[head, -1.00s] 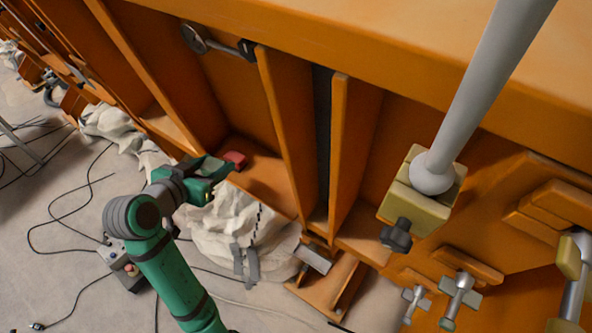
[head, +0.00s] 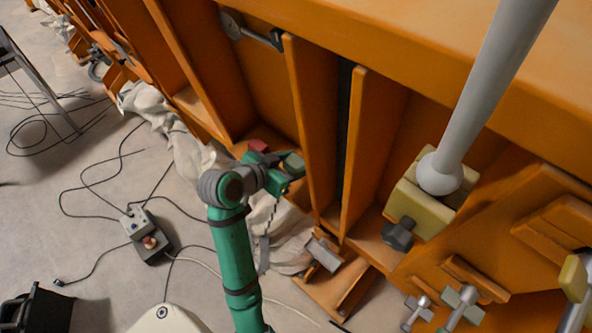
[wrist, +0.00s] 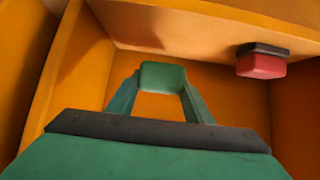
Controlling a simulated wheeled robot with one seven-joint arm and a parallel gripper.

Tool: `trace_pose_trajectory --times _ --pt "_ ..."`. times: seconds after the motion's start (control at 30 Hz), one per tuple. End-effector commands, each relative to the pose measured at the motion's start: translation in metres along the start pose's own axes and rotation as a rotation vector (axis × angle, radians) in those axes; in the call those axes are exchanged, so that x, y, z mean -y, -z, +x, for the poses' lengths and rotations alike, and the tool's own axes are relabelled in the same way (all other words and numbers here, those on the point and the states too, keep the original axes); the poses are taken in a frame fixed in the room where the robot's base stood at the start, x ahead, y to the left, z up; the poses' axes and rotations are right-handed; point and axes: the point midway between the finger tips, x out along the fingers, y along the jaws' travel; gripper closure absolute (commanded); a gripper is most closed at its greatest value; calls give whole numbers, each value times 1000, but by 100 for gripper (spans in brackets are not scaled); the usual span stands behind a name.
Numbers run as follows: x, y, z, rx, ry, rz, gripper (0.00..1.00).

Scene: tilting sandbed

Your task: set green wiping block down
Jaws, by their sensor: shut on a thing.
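The green wiping block (wrist: 163,75) is held between the two fingertips of my gripper (wrist: 160,88) in the wrist view. In the head view the green block (head: 294,162) shows at the end of my gripper (head: 285,174), in front of an orange bay. The gripper is shut on the block. Orange surface shows behind and below the block in the wrist view; I cannot tell whether the block touches it.
A red block with a dark side (wrist: 262,64) sits on the bay's orange ledge, also seen in the head view (head: 258,146), left of my gripper. Upright orange panels (head: 312,130) bound the bay. Crumpled pale sheeting (head: 285,235), cables and a grey control box (head: 147,235) lie below.

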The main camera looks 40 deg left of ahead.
Motion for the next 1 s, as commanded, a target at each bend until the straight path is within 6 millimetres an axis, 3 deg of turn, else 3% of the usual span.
trace_pose_trajectory --times 0.43,0.83,0.87,0.9,1.0 --pt "0 -37 22 1 0 -1 75" --pt "-1 -42 25 0 -2 1 75" --pt "-1 -41 25 0 -1 1 47" --pt "-1 -41 25 0 -1 1 37" --pt "-1 -41 25 0 -1 2 35"
